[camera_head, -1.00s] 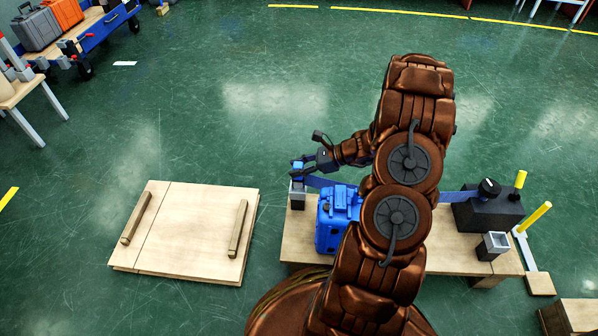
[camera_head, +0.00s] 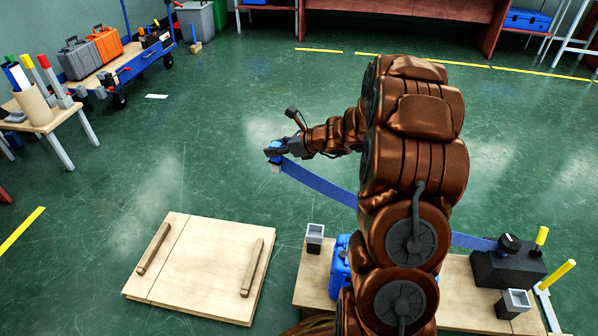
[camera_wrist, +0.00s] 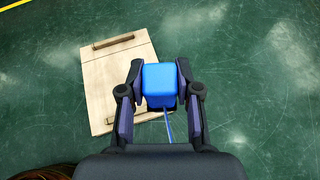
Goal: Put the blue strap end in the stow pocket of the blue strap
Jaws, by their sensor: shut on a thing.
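My gripper (camera_head: 275,151) is shut on the blue strap end (camera_wrist: 160,80), a blue block between its two fingers in the wrist view. It is in the air, beyond the bench's left part in the head view. The blue strap (camera_head: 322,186) runs from it down to the right, passes behind my arm and shows again (camera_head: 472,242) at a black box with a knob (camera_head: 507,262). Two small grey open-topped pockets stand on the bench, one at the left end (camera_head: 315,233) and one at the right (camera_head: 514,303). Which is the stow pocket I cannot tell.
A blue case (camera_head: 340,263) on the wooden bench (camera_head: 465,312) is partly hidden by my arm. A wooden platform with two bars (camera_head: 200,275) lies on the floor at left. Yellow posts (camera_head: 541,236) stand at the bench's right end. Open floor lies beyond.

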